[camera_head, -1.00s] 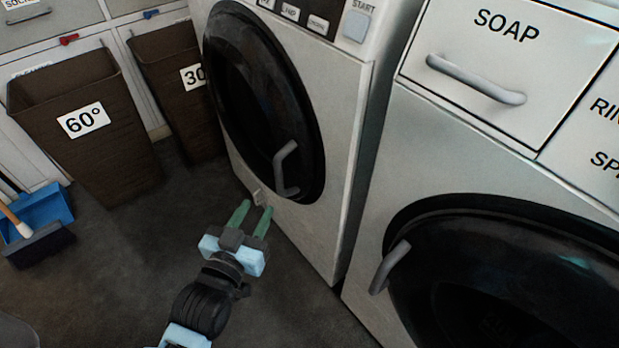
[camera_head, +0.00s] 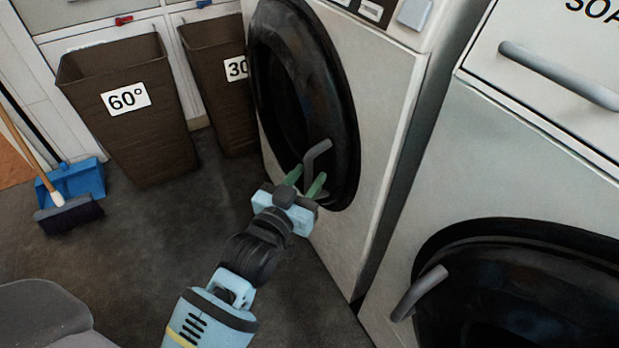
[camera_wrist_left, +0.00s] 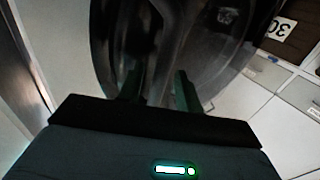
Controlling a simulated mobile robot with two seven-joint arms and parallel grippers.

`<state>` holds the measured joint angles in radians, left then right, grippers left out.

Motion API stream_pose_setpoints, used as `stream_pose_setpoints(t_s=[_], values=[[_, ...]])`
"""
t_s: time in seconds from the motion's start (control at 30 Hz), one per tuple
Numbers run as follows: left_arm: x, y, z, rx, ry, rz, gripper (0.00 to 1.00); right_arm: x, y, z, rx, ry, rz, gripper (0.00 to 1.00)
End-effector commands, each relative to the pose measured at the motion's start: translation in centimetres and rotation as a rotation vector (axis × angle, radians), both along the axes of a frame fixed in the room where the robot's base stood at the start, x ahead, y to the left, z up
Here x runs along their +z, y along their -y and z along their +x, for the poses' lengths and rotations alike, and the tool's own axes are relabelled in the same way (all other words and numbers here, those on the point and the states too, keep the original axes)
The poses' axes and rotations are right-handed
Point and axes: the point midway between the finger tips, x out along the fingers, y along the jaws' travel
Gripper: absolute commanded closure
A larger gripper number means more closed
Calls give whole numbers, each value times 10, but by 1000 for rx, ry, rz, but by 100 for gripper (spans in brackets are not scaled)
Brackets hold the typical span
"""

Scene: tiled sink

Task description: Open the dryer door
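A grey bent handle (camera_head: 318,155) sits on the door's lower right part. My left gripper (camera_head: 305,180) is at the handle, with its two green fingers spread and pointing at it. The handle's lower part is hidden by the fingers. In the left wrist view the green fingers (camera_wrist_left: 158,88) stand apart in front of the dark door. I cannot tell whether they touch the handle. My right gripper is not in view.
A second machine (camera_head: 450,180) with a black door and grey handle (camera_head: 418,292) stands at right. Brown bins (camera_head: 130,135) labelled 60° and 30 stand at the left back. A blue dustpan (camera_head: 78,180) and a brush lie at left. The dark floor between is clear.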

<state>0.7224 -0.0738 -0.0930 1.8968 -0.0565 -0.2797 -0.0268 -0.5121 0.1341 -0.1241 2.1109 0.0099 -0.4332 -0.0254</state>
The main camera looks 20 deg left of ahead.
Motion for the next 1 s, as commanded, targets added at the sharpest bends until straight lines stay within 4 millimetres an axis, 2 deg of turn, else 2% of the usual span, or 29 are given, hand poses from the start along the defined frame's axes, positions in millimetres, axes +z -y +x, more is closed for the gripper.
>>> stream_pose_setpoints(t_s=[0.13,0.43,0.7,1.0], values=[[0,1,9,0,0,0,65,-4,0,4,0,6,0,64],[1,1,10,0,0,0,65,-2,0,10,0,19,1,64],[0,1,10,0,0,0,100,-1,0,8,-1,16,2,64],[0,0,9,-1,0,1,100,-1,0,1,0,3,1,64]])
